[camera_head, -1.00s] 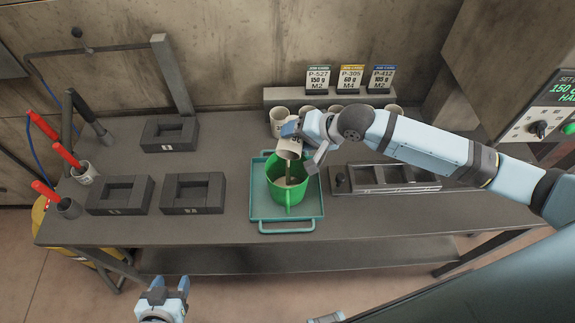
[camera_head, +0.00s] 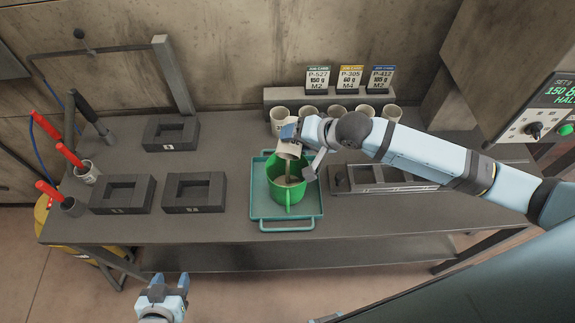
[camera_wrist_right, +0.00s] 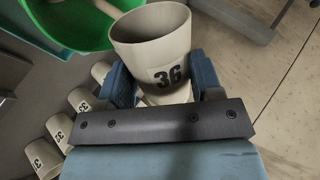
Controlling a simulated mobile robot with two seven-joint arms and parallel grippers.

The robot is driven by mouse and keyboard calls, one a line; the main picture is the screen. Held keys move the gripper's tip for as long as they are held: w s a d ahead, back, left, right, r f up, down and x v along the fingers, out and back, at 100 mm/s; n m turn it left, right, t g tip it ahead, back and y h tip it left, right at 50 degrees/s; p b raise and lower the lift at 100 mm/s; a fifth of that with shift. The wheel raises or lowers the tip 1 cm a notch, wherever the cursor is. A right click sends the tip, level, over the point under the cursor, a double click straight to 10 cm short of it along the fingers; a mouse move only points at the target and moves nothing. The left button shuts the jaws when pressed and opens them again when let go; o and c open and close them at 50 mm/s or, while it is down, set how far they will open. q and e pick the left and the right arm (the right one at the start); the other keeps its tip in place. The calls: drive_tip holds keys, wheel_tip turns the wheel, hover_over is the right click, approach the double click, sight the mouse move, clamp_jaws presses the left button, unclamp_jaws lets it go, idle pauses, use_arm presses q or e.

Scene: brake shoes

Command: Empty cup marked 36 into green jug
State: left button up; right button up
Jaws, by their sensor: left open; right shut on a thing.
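The cup marked 36 (camera_wrist_right: 155,40) is cream coloured with black digits. My right gripper (camera_wrist_right: 165,85) is shut on it in the right wrist view. In the head view my right gripper (camera_head: 303,132) holds the cup (camera_head: 287,150) tilted over the green jug (camera_head: 287,188). Brownish material shows below the cup's mouth and inside the jug. The jug stands on a teal tray (camera_head: 257,212) and also shows in the right wrist view (camera_wrist_right: 65,25). My left gripper (camera_head: 168,284) is open and empty in front of the table's front edge, low in the picture.
Several cream cups (camera_head: 363,110) stand in a row behind the jug, below job cards (camera_head: 350,78). Dark block moulds (camera_head: 193,208) lie to the left. A dark metal frame (camera_head: 350,178) lies right of the tray. Red-handled tools (camera_head: 68,155) stand at the far left.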

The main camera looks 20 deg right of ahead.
drive_tip(key=shift+s+a+r+n+t+p, duration=0.2)
drive_tip(key=shift+s+n+t+p, duration=0.1)
drive_tip(key=shift+t+p, duration=0.2)
idle(0.4)
drive_tip(key=shift+s+a+r+n+t+h+p, duration=0.1)
drive_tip(key=shift+s+a+n+t+h+p, duration=0.2)
drive_tip(key=shift+s+n+t+h, duration=0.25)
idle(1.1)
drive_tip(key=shift+w, duration=0.1)
